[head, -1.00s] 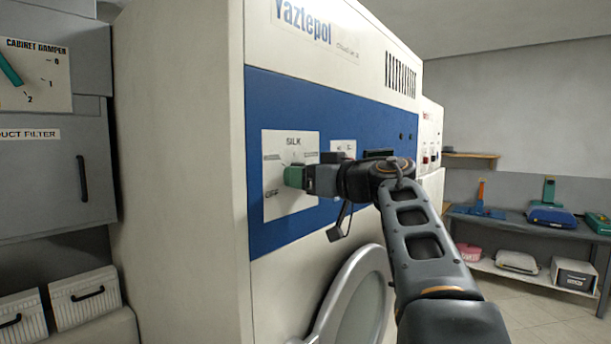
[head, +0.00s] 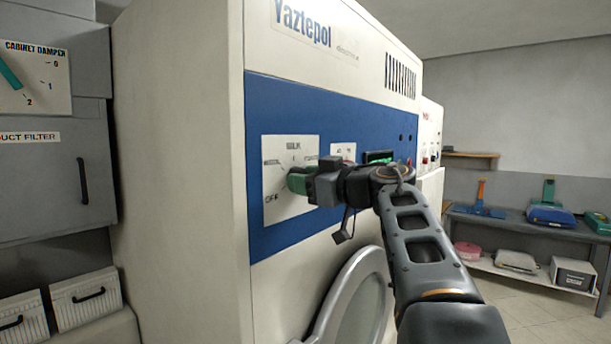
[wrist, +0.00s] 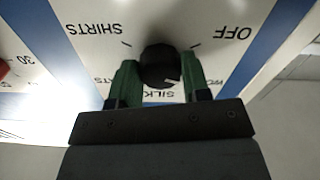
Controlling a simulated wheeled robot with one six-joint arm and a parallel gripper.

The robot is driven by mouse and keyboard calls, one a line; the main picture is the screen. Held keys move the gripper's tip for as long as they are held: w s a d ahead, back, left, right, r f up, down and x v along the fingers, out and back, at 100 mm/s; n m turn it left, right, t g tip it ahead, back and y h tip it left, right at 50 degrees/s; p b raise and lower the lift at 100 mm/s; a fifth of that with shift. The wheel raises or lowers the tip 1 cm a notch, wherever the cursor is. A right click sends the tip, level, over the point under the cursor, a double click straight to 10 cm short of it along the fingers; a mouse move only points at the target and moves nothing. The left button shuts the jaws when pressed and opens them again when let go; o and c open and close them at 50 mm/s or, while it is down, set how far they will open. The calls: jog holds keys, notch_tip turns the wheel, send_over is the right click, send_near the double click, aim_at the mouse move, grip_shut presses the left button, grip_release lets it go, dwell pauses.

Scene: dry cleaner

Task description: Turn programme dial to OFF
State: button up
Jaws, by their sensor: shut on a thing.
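The programme dial (wrist: 160,62) is a round black knob on a white plate (head: 284,208) on the machine's blue front. The wrist view shows the plate upside down, with OFF, SILK, SHIRTS and a partly hidden label to the right around the dial. A small white mark on the dial points towards the side between SILK and that right-hand label. My gripper (wrist: 163,82) has a green finger on either side of the dial and is shut on it. In the head view, my gripper (head: 299,181) hides the dial; OFF shows at the plate's lower left.
A small white plate (head: 343,151) and a display lit green (head: 380,157) are right of the dial. The round door (head: 352,300) stands out below my arm. A grey cabinet (head: 50,180) is to the left; a shelf table (head: 530,223) is at the far right.

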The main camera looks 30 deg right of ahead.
jog(key=shift+n+p, duration=0.65)
jog(key=shift+n, duration=4.05)
jog(key=o, duration=0.9)
jog(key=shift+d, duration=0.1)
jog(key=b+v, duration=0.3)
jog(key=v, duration=1)
jog(key=shift+s+r, duration=0.1)
jog(key=shift+s, duration=0.3)
jog(key=shift+d, duration=0.1)
